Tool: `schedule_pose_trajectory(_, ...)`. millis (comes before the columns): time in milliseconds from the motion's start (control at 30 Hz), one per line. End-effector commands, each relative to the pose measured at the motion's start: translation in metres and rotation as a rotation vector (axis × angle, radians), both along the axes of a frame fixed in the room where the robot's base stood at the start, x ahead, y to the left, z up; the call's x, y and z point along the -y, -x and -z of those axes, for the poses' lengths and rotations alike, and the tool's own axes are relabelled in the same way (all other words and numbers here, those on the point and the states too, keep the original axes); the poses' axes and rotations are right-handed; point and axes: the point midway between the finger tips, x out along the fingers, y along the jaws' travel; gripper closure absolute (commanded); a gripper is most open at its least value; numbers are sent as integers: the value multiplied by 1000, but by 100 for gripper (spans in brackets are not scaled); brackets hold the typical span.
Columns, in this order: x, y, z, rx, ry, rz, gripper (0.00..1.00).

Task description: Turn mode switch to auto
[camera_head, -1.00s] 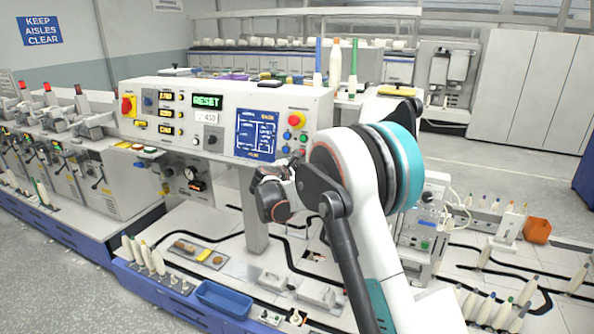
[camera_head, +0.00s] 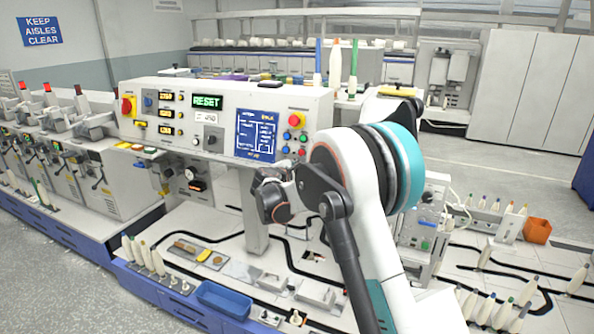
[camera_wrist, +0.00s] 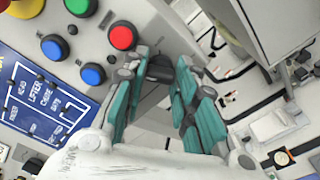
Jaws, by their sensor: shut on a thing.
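The mode switch, a dark knob (camera_wrist: 160,68), sits on the grey control panel (camera_wrist: 108,12), below the red and blue push buttons. My gripper (camera_wrist: 160,78) has its two teal fingers on either side of the knob and is shut on it. The fingers partly cover the knob, and its pointer and any mode labels cannot be read. In the head view, my wrist is at the panel's lower right corner, and the knob cannot be made out there.
A red button (camera_wrist: 122,36) and a blue button (camera_wrist: 92,75) lie close to the left finger. A blue screen (camera_head: 257,135) is left of the buttons. A blue tray (camera_head: 223,300) lies on the bench below. Bobbins stand at the right.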

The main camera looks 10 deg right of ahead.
Motion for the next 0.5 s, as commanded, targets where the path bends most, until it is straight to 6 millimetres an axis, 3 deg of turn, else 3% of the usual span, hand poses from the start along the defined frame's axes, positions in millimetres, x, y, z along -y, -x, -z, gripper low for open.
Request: schedule_pose_trajectory(500, 0, 0, 1, 279, -385, 119, 97)
